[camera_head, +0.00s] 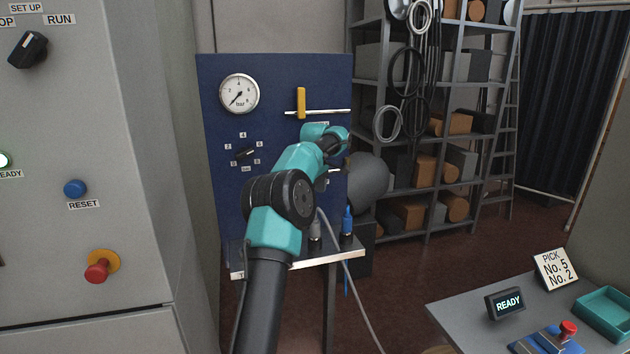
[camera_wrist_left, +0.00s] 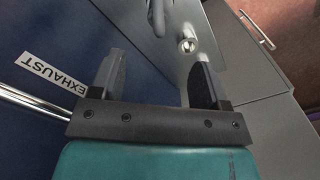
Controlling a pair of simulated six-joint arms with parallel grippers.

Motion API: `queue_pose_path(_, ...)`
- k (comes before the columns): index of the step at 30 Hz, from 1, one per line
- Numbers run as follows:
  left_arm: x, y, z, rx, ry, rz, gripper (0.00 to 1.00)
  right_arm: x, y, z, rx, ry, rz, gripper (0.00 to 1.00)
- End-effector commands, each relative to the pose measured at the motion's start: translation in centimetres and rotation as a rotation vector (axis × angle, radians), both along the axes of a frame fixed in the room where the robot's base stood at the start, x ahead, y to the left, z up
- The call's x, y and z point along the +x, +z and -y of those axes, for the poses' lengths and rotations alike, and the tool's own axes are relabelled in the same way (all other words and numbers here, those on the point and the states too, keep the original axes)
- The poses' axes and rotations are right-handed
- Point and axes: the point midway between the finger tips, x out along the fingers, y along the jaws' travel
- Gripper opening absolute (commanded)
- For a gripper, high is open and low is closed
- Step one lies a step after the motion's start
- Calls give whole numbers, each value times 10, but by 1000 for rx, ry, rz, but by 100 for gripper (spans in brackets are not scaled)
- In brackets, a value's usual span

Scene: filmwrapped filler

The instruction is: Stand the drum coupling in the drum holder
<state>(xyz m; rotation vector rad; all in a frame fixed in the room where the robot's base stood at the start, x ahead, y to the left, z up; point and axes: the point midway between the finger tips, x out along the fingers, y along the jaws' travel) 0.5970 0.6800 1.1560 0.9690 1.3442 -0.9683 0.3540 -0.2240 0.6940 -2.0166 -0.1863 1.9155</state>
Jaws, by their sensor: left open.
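My left arm reaches to the blue panel in the head view, where its gripper is mostly hidden by the wrist. In the left wrist view, my left gripper (camera_wrist_left: 157,75) is open, with nothing between its fingers. Beyond the fingers are a pale grey fitting (camera_wrist_left: 158,14) and a round metal fitting (camera_wrist_left: 188,45). In the head view a grey coupling (camera_head: 315,229) and a blue coupling (camera_head: 347,220) stand upright on the steel ledge (camera_head: 300,263) below the panel. I cannot tell which is the drum coupling, nor pick out the drum holder. My right gripper is out of view.
The blue panel (camera_head: 215,150) has a gauge (camera_head: 240,94), a dial and a yellow lever (camera_head: 301,102). An EXHAUST label (camera_wrist_left: 53,75) is beside the left finger. A grey rounded body (camera_head: 368,183) and a hose (camera_head: 345,265) are near the arm. A grey cabinet (camera_head: 185,200) is left.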

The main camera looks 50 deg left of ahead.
Motion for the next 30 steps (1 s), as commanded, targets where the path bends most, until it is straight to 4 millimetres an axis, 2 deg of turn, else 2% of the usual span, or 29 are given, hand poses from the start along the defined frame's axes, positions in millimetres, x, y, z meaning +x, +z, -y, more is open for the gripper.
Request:
queue_pose_path(3,1,18,0,1,0,2,69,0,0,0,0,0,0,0)
queue_pose_path(10,1,37,1,0,-1,0,69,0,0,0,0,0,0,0)
queue_pose_path(26,0,39,0,0,-1,-1,69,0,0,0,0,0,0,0)
queue_pose_path(30,2,34,3,-7,-30,-3,69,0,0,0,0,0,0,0)
